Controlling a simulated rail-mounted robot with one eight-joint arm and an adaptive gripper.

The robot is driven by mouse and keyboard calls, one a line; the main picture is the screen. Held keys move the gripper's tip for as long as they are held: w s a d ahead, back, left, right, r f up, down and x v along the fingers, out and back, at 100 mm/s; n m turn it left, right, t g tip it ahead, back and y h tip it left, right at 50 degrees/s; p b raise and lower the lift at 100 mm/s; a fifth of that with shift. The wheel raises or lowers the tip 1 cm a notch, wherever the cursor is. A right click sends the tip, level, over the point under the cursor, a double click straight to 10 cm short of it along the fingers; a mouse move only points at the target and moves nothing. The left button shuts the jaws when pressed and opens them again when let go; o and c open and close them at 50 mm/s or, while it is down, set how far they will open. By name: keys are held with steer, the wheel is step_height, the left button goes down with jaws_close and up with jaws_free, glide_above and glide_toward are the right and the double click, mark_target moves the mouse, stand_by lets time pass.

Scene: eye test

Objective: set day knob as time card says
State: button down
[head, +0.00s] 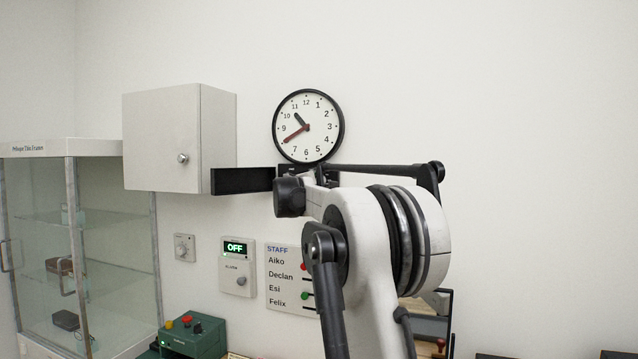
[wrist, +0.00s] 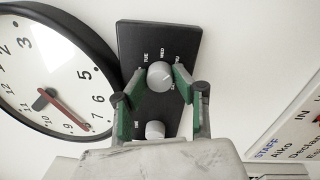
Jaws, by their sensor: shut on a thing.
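A black panel (wrist: 180,38) on the wall beside the clock carries two round grey knobs in the wrist view. The day knob (wrist: 160,76) has day labels around it; TUE, WED and THU can be made out, others are hidden. Its pointer is too small to read surely. My gripper (wrist: 161,73) has its two green-padded fingers on either side of this knob and is shut on it. The second knob (wrist: 155,130) sits between the fingers, nearer the palm. In the head view the panel (head: 243,181) is partly behind my arm. I cannot make out a time card.
The wall clock (head: 308,126) is close above the panel. A white cabinet (head: 162,140) juts out at left. An OFF alarm box (head: 237,268), a dial (head: 185,247) and a STAFF board (head: 285,280) are below. A glass case (head: 110,225) stands far left.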

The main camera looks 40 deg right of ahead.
steer(key=c, duration=1.4)
jaws_free()
steer(key=v, duration=1.2)
steer(key=shift+r, duration=0.1)
steer(key=s+a+f+m+y+b, duration=0.2)
steer(key=s+a+f+y, duration=0.3)
steer(key=s+a+f, duration=0.8)
steer(key=s+a+f+m+g+y+b, duration=0.1)
steer(key=s+a+f+m+y, duration=0.3)
steer(key=s+a+f, duration=0.9)
steer(key=s+a+f+m+g+y+b, duration=0.1)
steer(key=s+a+f+y+b, duration=0.3)
steer(key=s+a+f, duration=0.9)
steer(key=shift+s+a+f+m+y, duration=0.1)
steer(key=shift+a+f+m+y, duration=0.15)
steer(key=shift+f+y, duration=0.35)
steer(key=shift+s+a+f+m+y, duration=0.15)
steer(key=shift+f+m+y, duration=0.25)
steer(key=shift+f, duration=0.2)
steer(key=shift+w+a+f+m+y, duration=0.1)
steer(key=shift+a+f+m+y, duration=0.15)
steer(key=shift+f+y, duration=0.35)
